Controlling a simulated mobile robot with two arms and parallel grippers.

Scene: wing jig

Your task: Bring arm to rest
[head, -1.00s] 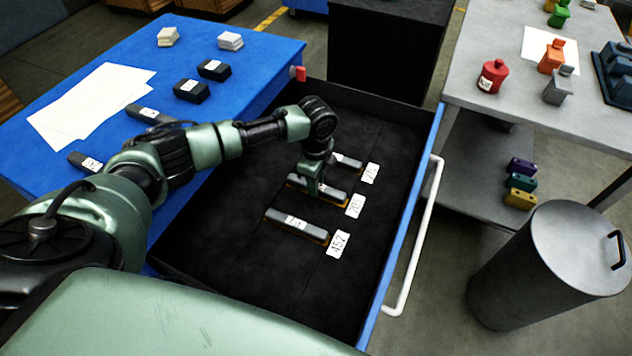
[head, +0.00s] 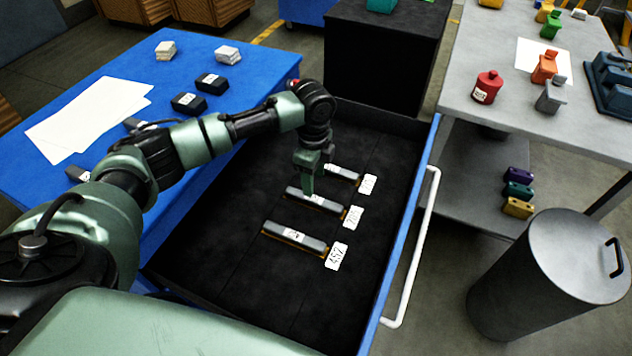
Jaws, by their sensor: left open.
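My left arm reaches in from the left over the open black drawer (head: 220,275). My left gripper (head: 309,194) is open and points down just above the middle grey bar (head: 326,206); whether it touches the bar I cannot tell. Three grey bars lie in the drawer, each with a white number tag at its right end. The far bar (head: 347,175) is partly hidden by the gripper. The near bar (head: 290,237) lies clear, with its tag (head: 337,257). My right gripper is not in view.
A blue worktop (head: 225,52) with papers, black blocks and white blocks stands at the left. The drawer has a white handle (head: 412,260). A grey table (head: 480,125) with coloured pieces and a grey bin (head: 545,275) stand at the right.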

